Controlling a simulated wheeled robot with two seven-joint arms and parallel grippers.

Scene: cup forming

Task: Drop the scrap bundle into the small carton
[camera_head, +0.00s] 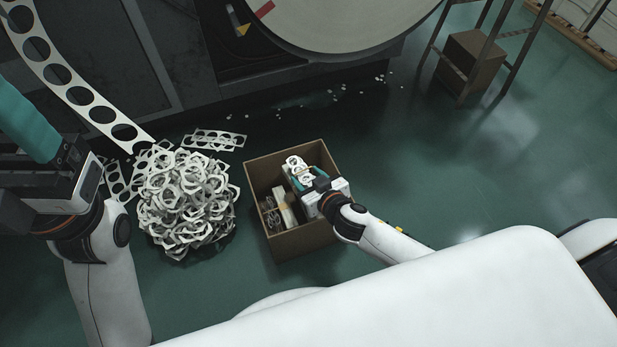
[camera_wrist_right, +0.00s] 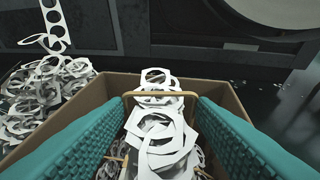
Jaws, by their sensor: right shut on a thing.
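The scrap bundle (camera_head: 297,167), a stack of white punched pieces with round holes, is held in my right gripper (camera_head: 308,180) over the open brown carton (camera_head: 303,242). The right wrist view shows the bundle (camera_wrist_right: 158,130) between the two teal fingers, with a thin yellow band across it. The carton rim (camera_wrist_right: 98,93) shows behind and beside the fingers. The bundle is at the carton's opening; its exact height is hard to tell. Part of my left gripper (camera_head: 30,125) shows at the left edge, with a teal finger; its jaw gap is not visible.
A large heap of white scrap rings (camera_head: 185,205) lies on the green floor left of the carton. A punched strip (camera_head: 75,90) hangs down to it. Other items and scrap lie inside the carton. A rack with a brown box (camera_head: 470,62) stands at upper right. Floor right of the carton is clear.

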